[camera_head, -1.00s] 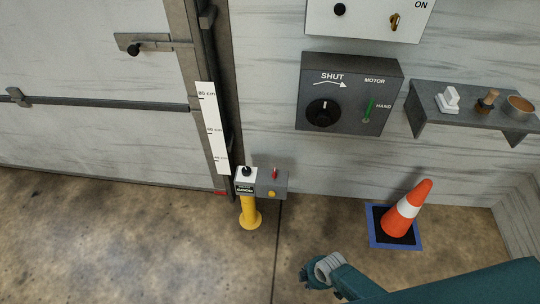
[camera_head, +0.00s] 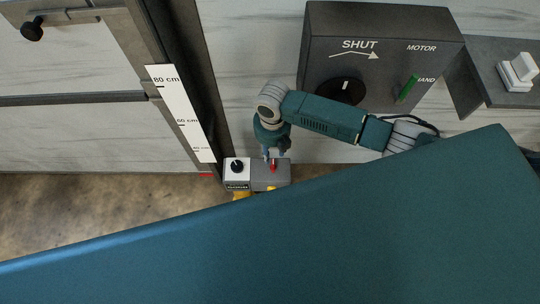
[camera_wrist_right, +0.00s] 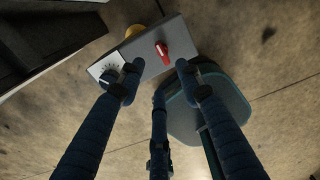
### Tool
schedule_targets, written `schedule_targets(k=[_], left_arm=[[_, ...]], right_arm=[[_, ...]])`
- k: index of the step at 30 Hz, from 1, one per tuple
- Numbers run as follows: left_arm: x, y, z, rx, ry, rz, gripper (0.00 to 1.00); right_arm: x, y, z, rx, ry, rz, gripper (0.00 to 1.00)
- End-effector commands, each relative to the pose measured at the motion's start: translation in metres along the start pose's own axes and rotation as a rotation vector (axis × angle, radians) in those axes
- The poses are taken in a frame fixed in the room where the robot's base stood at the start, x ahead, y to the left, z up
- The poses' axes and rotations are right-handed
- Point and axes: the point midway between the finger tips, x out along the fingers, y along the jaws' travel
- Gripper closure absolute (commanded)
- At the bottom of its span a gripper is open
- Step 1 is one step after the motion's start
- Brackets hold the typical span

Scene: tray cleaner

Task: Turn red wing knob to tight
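The red wing knob (camera_head: 273,167) stands on the top of a small grey box (camera_head: 258,184) on a yellow post. In the right wrist view the knob (camera_wrist_right: 163,50) lies ahead of my right gripper (camera_wrist_right: 159,68). My right gripper also shows in the head view (camera_head: 274,155), pointing down just above the box. Its fingers are spread open and nothing is between them. The knob appears between the fingertip lines but beyond them, and I see no clear contact. My left gripper is not in view.
A black knob on a white plate (camera_head: 237,167) sits beside the red knob. A grey control box (camera_head: 430,65) marked SHUT hangs on the wall behind my right arm. A door frame with a white height scale (camera_head: 182,115) stands at left. My own teal body part covers the foreground.

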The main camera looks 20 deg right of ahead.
Motion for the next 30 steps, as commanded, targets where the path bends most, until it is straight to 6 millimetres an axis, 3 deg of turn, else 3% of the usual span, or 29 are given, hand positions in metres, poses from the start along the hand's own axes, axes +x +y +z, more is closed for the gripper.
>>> schedule_targets(k=[9,15,28,30], left_arm=[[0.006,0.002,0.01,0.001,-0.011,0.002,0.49],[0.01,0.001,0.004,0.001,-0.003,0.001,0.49],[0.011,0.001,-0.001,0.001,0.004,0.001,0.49],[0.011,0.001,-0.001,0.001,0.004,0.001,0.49]], right_arm=[[0.061,0.0,-0.001,0.004,0.002,-0.001,0.65],[0.089,0.0,-0.001,0.005,0.002,0.0,0.65],[0.098,0.0,0.0,0.003,-0.001,0.001,0.65],[0.098,0.0,0.0,0.004,-0.001,0.001,0.79]])
